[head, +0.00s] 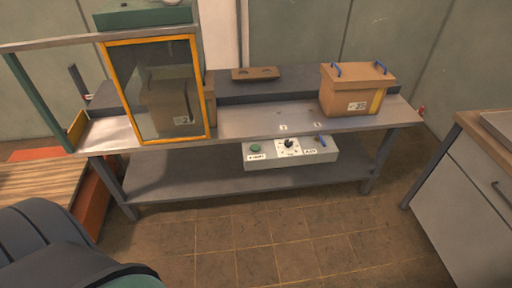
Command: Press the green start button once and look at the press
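A dark knob on a white dial (289,144) is in the middle, and a blue lever (322,141) is at the right. A yellow-framed glass panel (207,95) stands upright at the bench's left; I cannot tell whether it belongs to the press. Neither of my grippers is in view.
A cabinet (475,195) is at right. Tiled floor (270,240) in front is clear.

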